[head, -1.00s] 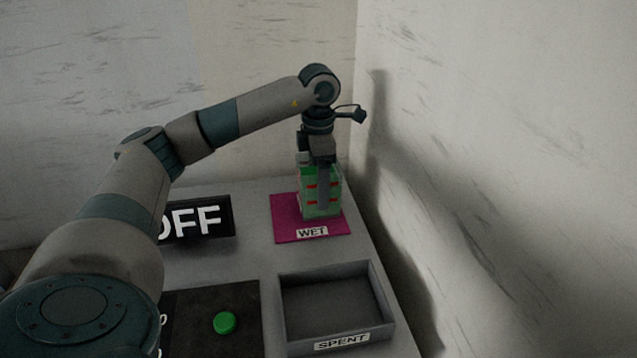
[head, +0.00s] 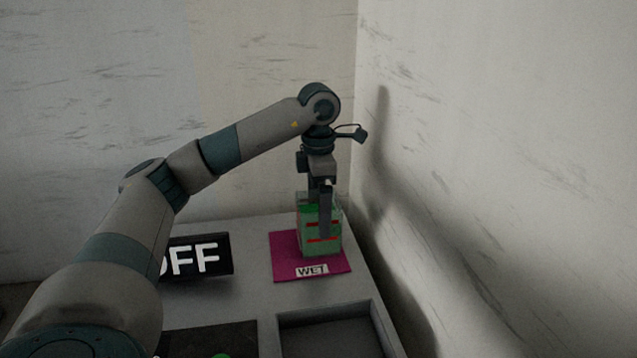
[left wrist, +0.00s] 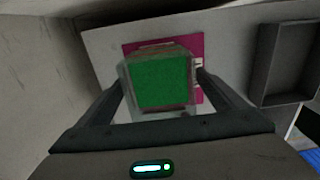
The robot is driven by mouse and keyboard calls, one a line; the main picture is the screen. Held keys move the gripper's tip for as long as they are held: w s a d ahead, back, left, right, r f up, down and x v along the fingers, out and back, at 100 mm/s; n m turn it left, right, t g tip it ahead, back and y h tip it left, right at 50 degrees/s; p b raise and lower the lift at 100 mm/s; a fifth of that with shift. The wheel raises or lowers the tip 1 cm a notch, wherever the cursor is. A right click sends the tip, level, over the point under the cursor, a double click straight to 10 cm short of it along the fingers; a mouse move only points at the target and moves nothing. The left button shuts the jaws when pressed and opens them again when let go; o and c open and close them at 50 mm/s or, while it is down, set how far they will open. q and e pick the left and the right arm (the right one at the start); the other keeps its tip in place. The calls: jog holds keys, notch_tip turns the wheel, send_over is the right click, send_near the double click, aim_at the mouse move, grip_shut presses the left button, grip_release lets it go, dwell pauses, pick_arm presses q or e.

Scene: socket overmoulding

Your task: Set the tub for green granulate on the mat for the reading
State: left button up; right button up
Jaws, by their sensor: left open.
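The clear-walled tub (head: 308,243) with green granulate and red marks stands upright on the magenta mat (head: 284,262), whose label reads WET. In the left wrist view the tub's green fill (left wrist: 162,82) shows from above, with the mat (left wrist: 190,42) under it. My left gripper (head: 321,222) points straight down over the tub. It is open, with one finger on each side of the tub's upper part. I cannot tell whether either finger touches the wall. My right gripper is not in view.
A black sign (head: 203,256) reading OFF stands left of the mat. An empty grey tray (head: 330,318) lies in front of it, also in the left wrist view (left wrist: 286,62). A green button (head: 221,355) shows at the lower edge. A wall rises close on the right.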

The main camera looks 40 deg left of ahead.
pick_arm(q)
notch_tip(320, 180, up, 8)
jog(key=shift+r, duration=0.2)
dwell(0.3)
dwell(0.4)
jog(key=shift+s+f, duration=0.1)
